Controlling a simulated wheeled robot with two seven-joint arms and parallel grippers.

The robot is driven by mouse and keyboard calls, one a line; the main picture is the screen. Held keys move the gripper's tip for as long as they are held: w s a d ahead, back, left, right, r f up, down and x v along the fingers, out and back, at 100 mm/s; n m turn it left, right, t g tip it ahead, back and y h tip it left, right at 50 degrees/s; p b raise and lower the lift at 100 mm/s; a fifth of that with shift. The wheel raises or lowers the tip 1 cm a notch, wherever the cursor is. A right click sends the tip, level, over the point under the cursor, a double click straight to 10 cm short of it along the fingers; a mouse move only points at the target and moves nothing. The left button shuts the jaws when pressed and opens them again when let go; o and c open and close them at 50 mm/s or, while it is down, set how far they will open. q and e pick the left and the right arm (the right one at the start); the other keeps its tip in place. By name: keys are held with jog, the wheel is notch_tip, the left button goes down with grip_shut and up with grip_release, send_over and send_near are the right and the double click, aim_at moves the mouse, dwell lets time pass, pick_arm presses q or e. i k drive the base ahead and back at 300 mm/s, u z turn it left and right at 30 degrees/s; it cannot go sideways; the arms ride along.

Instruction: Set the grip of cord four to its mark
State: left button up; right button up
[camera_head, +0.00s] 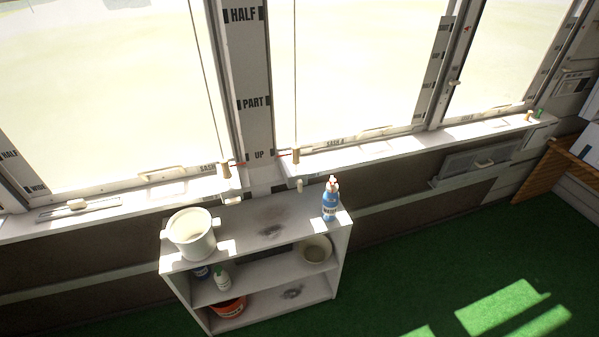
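Thin cords hang in front of the windows. One wooden grip (225,170) hangs left of the central post, low by the sill. Another wooden grip (295,155) hangs just right of the post, near its UP mark (259,155). The post also carries a PART mark (253,103) and a HALF mark (243,15) higher up. A sash label (335,143) right of the post seems to read SASH 4, but its last character is unclear. A wooden grip (528,117) and a green one (540,113) sit at the far right. Neither of my grippers is in view.
A low shelf unit (255,205) stands below the post, with a white pot (192,233) and a blue spray bottle (330,200) on top. A bowl (316,250), small bottles and an orange tub (228,307) are inside. Green floor (430,260) is clear at right.

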aim_at(295, 153)
jog(key=k, duration=1.2)
jog(key=u, duration=1)
jog(key=i, duration=1.65)
jog(key=z, duration=0.35)
